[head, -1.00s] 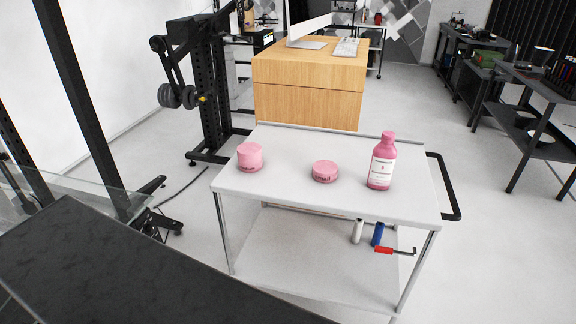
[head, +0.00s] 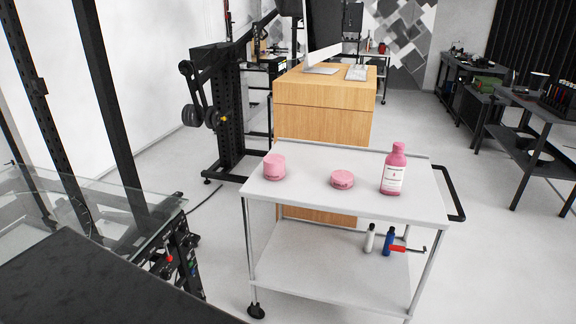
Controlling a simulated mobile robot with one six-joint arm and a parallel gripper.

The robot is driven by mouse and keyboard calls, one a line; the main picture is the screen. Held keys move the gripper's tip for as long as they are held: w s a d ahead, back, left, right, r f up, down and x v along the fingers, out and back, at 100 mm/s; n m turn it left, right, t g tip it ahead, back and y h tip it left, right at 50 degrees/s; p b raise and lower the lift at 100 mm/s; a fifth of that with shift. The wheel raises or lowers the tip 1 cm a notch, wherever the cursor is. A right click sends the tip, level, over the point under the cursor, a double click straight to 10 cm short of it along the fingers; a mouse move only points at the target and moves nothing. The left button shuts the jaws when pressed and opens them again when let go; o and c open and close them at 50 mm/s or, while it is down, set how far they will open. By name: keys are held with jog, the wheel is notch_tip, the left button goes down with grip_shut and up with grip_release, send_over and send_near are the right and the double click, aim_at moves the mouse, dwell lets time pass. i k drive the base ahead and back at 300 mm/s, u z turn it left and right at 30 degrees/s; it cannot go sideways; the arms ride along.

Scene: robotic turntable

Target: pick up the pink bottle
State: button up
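The pink bottle (head: 394,170) stands upright near the right end of the white cart's top shelf (head: 310,197). It has a pink cap and a white label on its front. A short pink jar (head: 342,180) sits to its left, apart from it. A taller pink jar (head: 274,167) stands farther left on the same shelf. My gripper is not in view.
The cart's lower shelf (head: 330,275) holds a white bottle (head: 370,238), a blue bottle (head: 388,241) and a red-handled tool (head: 400,249). A wooden desk (head: 325,95) stands behind the cart. A black rack (head: 225,110) is at left. Workbenches (head: 515,110) line the right.

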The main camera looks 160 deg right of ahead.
aim_at(395, 164)
jog(key=z, duration=1.55)
jog(key=k, duration=0.1)
jog(key=u, duration=3)
jog(key=k, duration=0.25)
jog(key=u, duration=2.65)
jog(key=k, duration=0.25)
jog(key=u, duration=1.35)
